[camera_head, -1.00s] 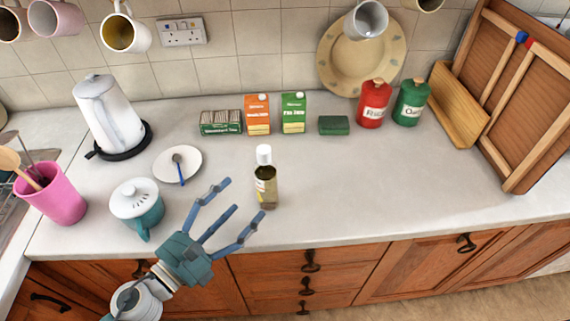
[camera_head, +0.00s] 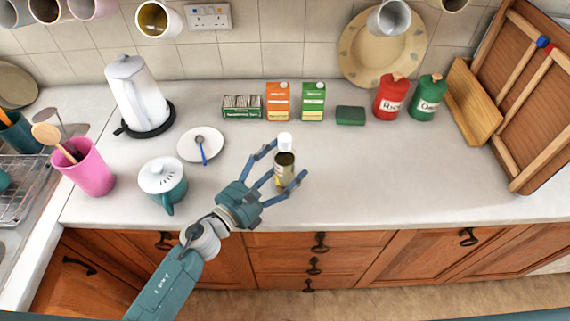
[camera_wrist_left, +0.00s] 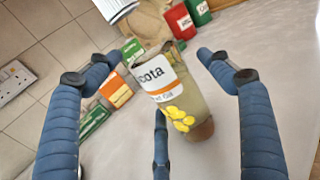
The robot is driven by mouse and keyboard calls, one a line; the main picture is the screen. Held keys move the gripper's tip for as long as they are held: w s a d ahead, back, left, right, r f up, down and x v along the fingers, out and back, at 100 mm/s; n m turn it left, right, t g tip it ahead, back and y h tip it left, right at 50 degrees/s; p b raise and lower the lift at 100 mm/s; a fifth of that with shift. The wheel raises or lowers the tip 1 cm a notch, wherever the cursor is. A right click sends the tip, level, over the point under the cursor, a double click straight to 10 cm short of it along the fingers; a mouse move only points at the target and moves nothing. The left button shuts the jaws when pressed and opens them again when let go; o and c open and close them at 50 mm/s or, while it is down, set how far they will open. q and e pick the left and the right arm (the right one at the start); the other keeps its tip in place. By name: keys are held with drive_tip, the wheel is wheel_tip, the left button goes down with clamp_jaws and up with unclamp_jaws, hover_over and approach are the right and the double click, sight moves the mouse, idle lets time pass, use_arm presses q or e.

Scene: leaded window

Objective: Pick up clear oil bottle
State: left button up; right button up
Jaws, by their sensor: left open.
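The clear oil bottle (camera_head: 285,160) stands upright on the worktop, with a white cap and yellowish oil inside. My left gripper (camera_head: 283,168) is open, with its blue fingers spread on either side of the bottle. In the left wrist view the bottle (camera_wrist_left: 172,95) lies between the open fingers (camera_wrist_left: 160,90), its label facing the camera. A gap shows between the bottle and the side fingers there; I cannot tell whether the lower finger touches it. My right gripper is not in view.
A teal lidded pot (camera_head: 163,182) and a white saucer with a spoon (camera_head: 201,146) are left of the bottle. Cartons (camera_head: 277,102), a green sponge (camera_head: 350,116) and a red canister (camera_head: 391,98) stand behind. The worktop right of the bottle is clear.

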use_arm(q)
drive_tip(key=shift+s, duration=0.1)
drive_tip(key=c, duration=1.5)
drive_tip(key=shift+o, duration=0.2)
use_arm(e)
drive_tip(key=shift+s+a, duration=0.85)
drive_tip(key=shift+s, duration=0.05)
use_arm(q)
drive_tip(key=shift+r, duration=0.1)
